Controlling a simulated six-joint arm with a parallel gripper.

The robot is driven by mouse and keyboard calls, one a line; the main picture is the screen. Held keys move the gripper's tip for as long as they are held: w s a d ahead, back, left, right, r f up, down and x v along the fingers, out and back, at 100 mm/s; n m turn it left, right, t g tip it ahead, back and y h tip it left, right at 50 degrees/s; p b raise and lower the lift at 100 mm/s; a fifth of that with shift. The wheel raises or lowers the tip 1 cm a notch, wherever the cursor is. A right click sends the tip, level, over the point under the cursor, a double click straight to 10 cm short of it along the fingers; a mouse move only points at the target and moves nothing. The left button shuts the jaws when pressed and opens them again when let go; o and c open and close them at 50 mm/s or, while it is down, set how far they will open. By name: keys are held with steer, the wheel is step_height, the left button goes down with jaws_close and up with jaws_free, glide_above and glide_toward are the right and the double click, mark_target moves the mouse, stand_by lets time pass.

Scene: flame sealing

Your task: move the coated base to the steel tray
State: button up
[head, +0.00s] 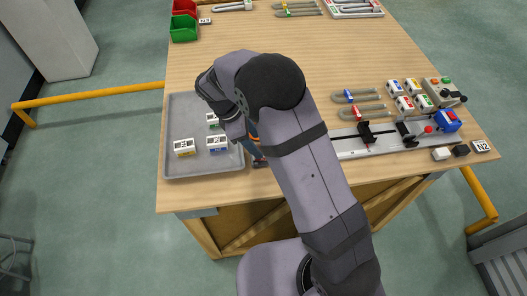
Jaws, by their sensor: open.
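The steel tray (187,110) lies at the left front of the wooden table. Small white labelled blocks lie in it: one with a yellow edge (184,147), one with a blue edge (217,144) and one with a green edge (212,120). I cannot tell which thing is the coated base. My gripper (236,130) is low over the tray's right part, beside the blue-edged and green-edged blocks. It is open, though my arm hides much of it and part of the tray. I cannot tell whether it touches a block.
To the right, a pale rail fixture (380,140) holds black clamps. Several coloured blocks (404,104), U-shaped parts (362,112) and a control box (444,92) stand near it. Red and green bins (183,28) stand at the far left.

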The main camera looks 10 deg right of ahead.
steer(key=p+x, duration=0.1)
steer(key=x, duration=0.2)
steer(key=shift+s+d+p, duration=0.15)
steer(key=shift+d+p, duration=0.05)
steer(key=shift+p, duration=0.15)
steer(key=shift+d+f, duration=0.2)
steer(key=shift+f, duration=0.45)
steer(key=c, duration=1.2)
steer(key=shift+r, duration=0.1)
steer(key=shift+c, duration=0.2)
step_height(320, 180, up, 10)
steer(key=b, duration=0.2)
steer(key=shift+b, duration=0.35)
